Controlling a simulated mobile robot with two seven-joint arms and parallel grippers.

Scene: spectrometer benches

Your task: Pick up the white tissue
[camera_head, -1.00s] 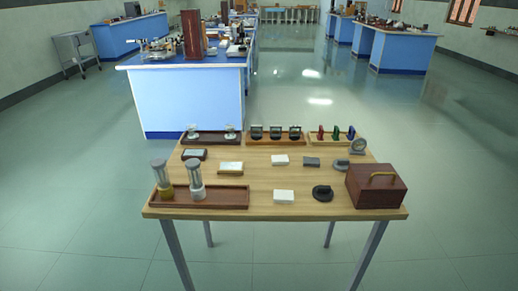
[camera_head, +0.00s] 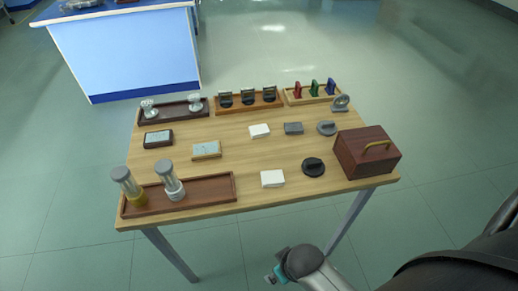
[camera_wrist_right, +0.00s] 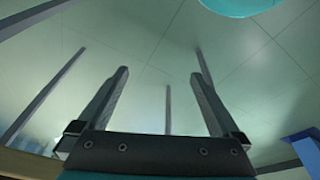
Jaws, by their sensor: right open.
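Two small white blocks or packs lie flat on the wooden table. One white pack (camera_head: 272,178) is near the front edge, and another white pack (camera_head: 259,131) is further back near the middle. I cannot tell from here which is the tissue. My right gripper (camera_wrist_right: 159,75) has its two fingers spread apart with nothing between them. In the head view my right arm's end shows low in front of the table, apart from both packs. My left gripper is not in view.
On the table (camera_head: 215,219) stand a dark red box (camera_head: 367,152) at the right, a black round object (camera_head: 313,167) beside the front pack, and a brown tray (camera_head: 216,189) with two cylinders at the left. More trays line the back. A blue bench (camera_head: 125,55) stands behind.

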